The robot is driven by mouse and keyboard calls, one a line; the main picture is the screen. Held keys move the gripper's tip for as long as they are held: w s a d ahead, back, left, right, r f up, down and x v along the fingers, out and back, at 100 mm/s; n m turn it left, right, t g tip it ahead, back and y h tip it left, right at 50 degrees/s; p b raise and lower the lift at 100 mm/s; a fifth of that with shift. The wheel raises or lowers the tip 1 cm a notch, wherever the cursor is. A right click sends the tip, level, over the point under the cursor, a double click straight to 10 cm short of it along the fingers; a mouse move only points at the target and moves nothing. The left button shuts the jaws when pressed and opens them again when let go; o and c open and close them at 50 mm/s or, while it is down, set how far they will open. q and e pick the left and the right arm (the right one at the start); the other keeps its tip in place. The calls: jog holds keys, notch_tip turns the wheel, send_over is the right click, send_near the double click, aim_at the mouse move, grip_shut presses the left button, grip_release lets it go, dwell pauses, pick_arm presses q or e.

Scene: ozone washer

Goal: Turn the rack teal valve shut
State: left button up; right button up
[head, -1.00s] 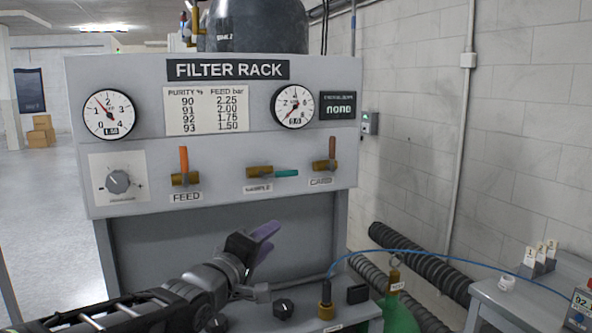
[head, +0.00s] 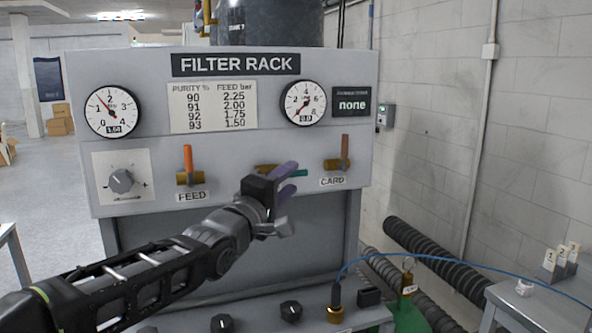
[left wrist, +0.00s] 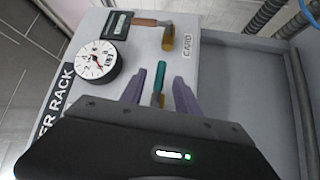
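The teal valve has a brass body (head: 266,168) and a teal handle (head: 299,173) pointing right, lying horizontal on the filter rack panel (head: 228,140). My left gripper (head: 288,182), with purple fingers, is in front of this valve and hides its label and part of its body. In the left wrist view the teal handle (left wrist: 159,77) shows between the two spread fingers, with a gap on each side. The gripper is open; how far the fingertips are from the panel is hard to tell. My right gripper is not in view.
The orange FEED valve (head: 188,164) is to the left and the brown CARD valve (head: 342,154) close to the right, both handles upright. Two gauges (head: 110,112) and a knob (head: 122,181) are on the panel. A blue hose (head: 440,257) runs lower right.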

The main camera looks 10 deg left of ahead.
aim_at(293, 176)
pick_arm(q)
jog(key=shift+p+x, duration=0.6)
jog(key=shift+x, duration=1.35)
grip_shut()
